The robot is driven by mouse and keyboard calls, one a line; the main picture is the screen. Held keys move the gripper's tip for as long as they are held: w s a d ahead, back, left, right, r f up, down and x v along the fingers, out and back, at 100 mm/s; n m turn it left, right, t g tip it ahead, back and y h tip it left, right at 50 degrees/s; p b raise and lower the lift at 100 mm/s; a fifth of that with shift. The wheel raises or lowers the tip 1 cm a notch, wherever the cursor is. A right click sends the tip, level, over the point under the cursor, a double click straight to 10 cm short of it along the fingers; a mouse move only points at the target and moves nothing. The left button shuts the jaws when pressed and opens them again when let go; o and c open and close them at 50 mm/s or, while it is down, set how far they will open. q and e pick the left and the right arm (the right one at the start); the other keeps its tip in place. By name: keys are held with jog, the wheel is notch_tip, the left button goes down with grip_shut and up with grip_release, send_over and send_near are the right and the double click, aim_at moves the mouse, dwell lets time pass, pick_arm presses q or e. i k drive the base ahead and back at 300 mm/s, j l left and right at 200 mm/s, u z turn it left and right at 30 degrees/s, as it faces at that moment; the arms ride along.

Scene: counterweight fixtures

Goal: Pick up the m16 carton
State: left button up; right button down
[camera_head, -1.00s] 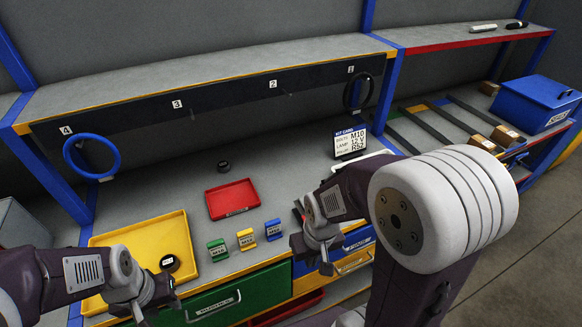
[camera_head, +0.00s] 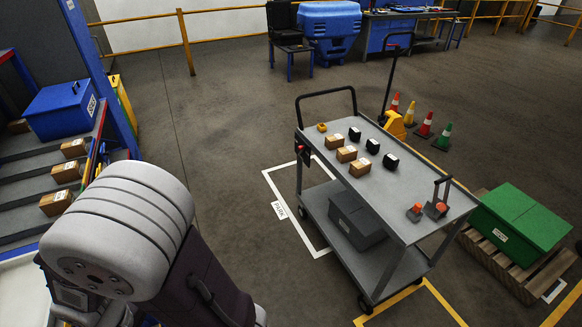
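No label reading m16 is legible in this view. Three brown cartons stand on the sloped shelf at the left: a far one (camera_head: 74,148), a middle one (camera_head: 67,171) and a near one (camera_head: 56,203). Three more brown cartons stand on the grey cart's top: one at the back (camera_head: 334,141), one in the middle (camera_head: 346,154) and one nearer (camera_head: 360,167).
The grey cart (camera_head: 419,234) also carries black blocks (camera_head: 372,145) and red-topped pieces (camera_head: 437,208). A blue box (camera_head: 62,109) sits on the shelf. A green chest (camera_head: 520,222) rests on a pallet right of the cart. Cones (camera_head: 424,126) stand behind. Open floor lies between shelf and cart.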

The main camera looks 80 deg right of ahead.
aim_at(358, 169)
jog(key=z, duration=3.45)
jog(key=i+l+u, duration=0.15)
jog(key=i+u, duration=0.3)
jog(key=i+l+u, duration=0.5)
jog(key=i, duration=0.15)
jog(key=i+l+u, duration=0.45)
jog(key=i+l, duration=0.05)
